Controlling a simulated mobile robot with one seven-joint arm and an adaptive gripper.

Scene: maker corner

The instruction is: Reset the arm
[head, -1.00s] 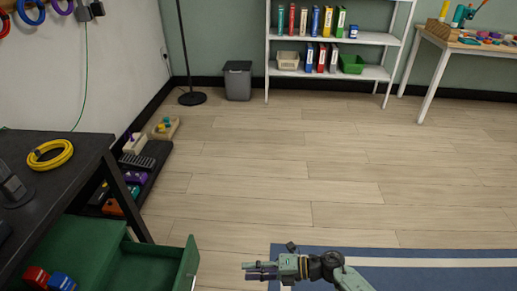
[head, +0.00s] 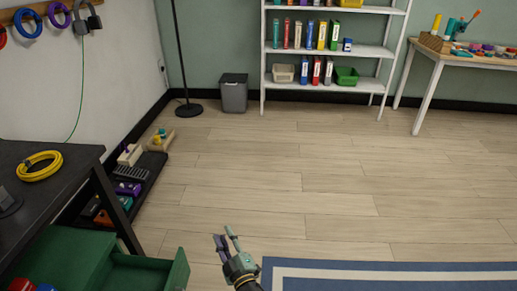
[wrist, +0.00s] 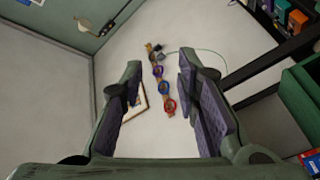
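My gripper (head: 227,243) shows at the bottom middle of the head view, fingers pointing up and slightly left, over the floor just right of the open green drawer (head: 178,272). In the wrist view my gripper (wrist: 160,95) has its two fingers wide apart with nothing between them. Behind the gap, at a distance, are the white wall and a rack of coloured rings (wrist: 160,72). Most of my arm is outside the head view.
A black desk (head: 75,160) with a yellow cable coil (head: 40,166) stands at left. A low black shelf (head: 148,178) with small items lies along the wall. A grey bin (head: 234,95), white shelves (head: 330,48) and a wooden table (head: 465,60) stand at the back. The middle floor is clear.

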